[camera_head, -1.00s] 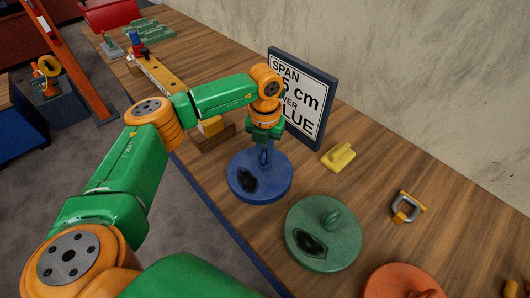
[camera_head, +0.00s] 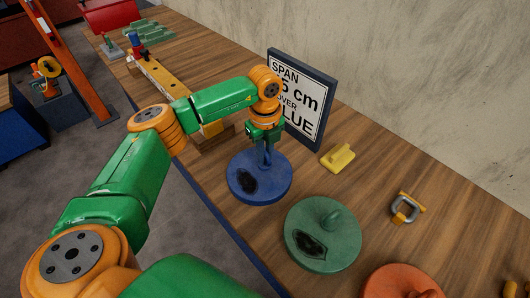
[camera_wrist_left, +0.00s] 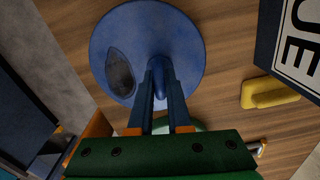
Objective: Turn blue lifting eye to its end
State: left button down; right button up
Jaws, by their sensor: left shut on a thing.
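The blue disc (camera_head: 270,186) lies flat on the wooden bench and has a dark oval patch on its top. The blue lifting eye stands up from the disc's middle; in the left wrist view the eye (camera_wrist_left: 158,66) shows between the fingers. My left gripper (camera_head: 265,148) points down from above and is shut on the eye. In the left wrist view my left gripper's fingers (camera_wrist_left: 160,85) close around the eye's sides and hide part of it. My right gripper is not in view.
A green disc with an eye (camera_head: 322,235) and an orange disc (camera_head: 400,282) lie nearer right. A yellow block (camera_head: 338,158) and a shackle (camera_head: 406,208) lie behind them. A sign (camera_head: 300,100) stands close behind my left gripper.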

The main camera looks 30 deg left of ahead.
pick_arm(q)
jog(key=shift+r+n, duration=0.1)
jog(key=shift+n, duration=0.8)
jog(key=shift+w, duration=0.1)
jog(key=c, duration=0.9)
grip_release()
jog(key=shift+o, duration=0.2)
jog(key=shift+r, duration=0.3)
notch_tip(320, 180, up, 6)
jog(key=shift+r+b, duration=0.2)
jog(key=shift+b, duration=0.6)
jog(key=shift+a, duration=0.1)
